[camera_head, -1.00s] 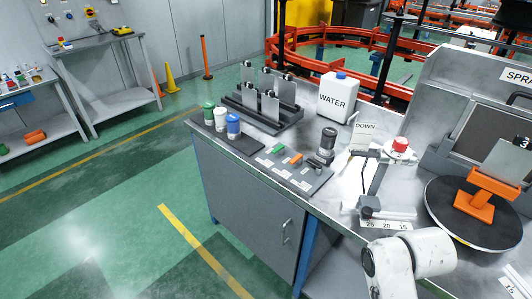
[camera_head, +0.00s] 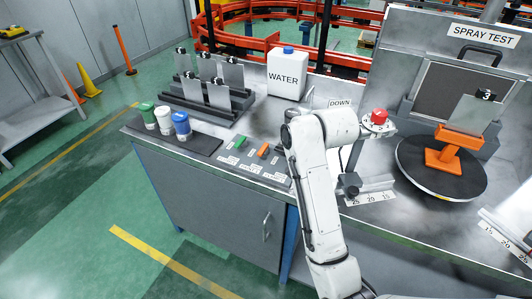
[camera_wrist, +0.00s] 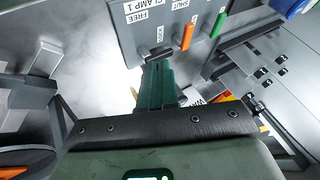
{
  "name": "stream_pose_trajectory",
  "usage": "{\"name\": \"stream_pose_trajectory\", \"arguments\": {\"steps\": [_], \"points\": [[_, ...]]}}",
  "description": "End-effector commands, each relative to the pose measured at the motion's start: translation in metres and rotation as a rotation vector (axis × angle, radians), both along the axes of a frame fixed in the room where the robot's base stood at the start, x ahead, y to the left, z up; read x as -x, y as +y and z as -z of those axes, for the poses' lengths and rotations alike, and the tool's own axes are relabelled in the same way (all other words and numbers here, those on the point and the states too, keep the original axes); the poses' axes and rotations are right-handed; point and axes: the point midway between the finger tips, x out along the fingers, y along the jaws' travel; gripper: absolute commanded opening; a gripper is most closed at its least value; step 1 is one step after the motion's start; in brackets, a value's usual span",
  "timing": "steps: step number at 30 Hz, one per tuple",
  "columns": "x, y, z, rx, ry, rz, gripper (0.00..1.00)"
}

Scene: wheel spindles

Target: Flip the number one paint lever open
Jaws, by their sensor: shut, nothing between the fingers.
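A dark panel (camera_wrist: 135,40) carries a green lever (camera_head: 239,142), an orange lever (camera_head: 263,150) and a dark lever. In the wrist view the green lever (camera_wrist: 218,24), orange lever (camera_wrist: 187,37) and dark lever (camera_wrist: 158,51) stand in a row. In the head view my arm hides my gripper and the dark lever.
Paint jars with green (camera_head: 146,106), white (camera_head: 164,120) and blue (camera_head: 181,123) tops stand left of the panel. A plate rack (camera_head: 208,100) and WATER jug (camera_head: 288,74) stand behind. A turntable (camera_head: 415,177) with an orange stand is at right.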

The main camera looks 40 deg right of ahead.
Motion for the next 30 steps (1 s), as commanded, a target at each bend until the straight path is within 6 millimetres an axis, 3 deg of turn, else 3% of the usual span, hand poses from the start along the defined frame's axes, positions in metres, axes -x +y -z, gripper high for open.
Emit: {"name": "stream_pose_trajectory", "arguments": {"steps": [11, 24, 30], "points": [[-0.009, -0.003, 0.014, -0.001, 0.004, -0.002, 0.00], [-0.057, -0.019, 0.081, -0.001, 0.004, -0.002, 0.00], [-0.083, -0.010, 0.079, 0.000, 0.002, -0.003, 0.00]]}}
